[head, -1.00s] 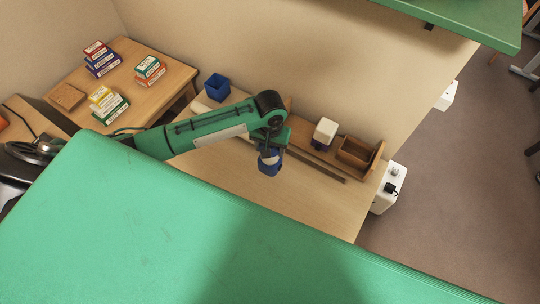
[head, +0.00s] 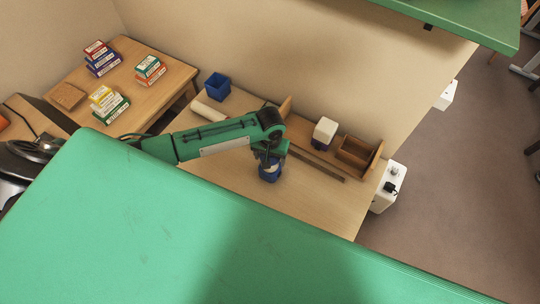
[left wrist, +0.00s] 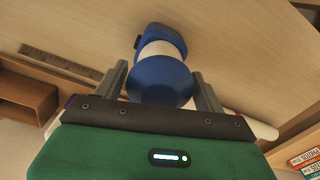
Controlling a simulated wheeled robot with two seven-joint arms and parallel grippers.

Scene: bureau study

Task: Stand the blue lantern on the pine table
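The blue lantern (head: 270,174), blue at both ends with a white middle, is upright under my left gripper (head: 269,156) in the head view. In the left wrist view the lantern (left wrist: 160,80) sits between the two grey fingers, which close on its sides at the rounded blue end. It is over the light wooden table (head: 318,205), low at its surface; I cannot tell whether its base touches. My right gripper is in neither view.
A blue open box (head: 217,87) and a pale roll (head: 209,110) are at the table's back left. A white-topped block (head: 325,131), a wooden strip (head: 317,165) and a wooden tray (head: 357,152) are at the back right. Stacked boxes (head: 103,60) stand on another table. Bare wood lies front right.

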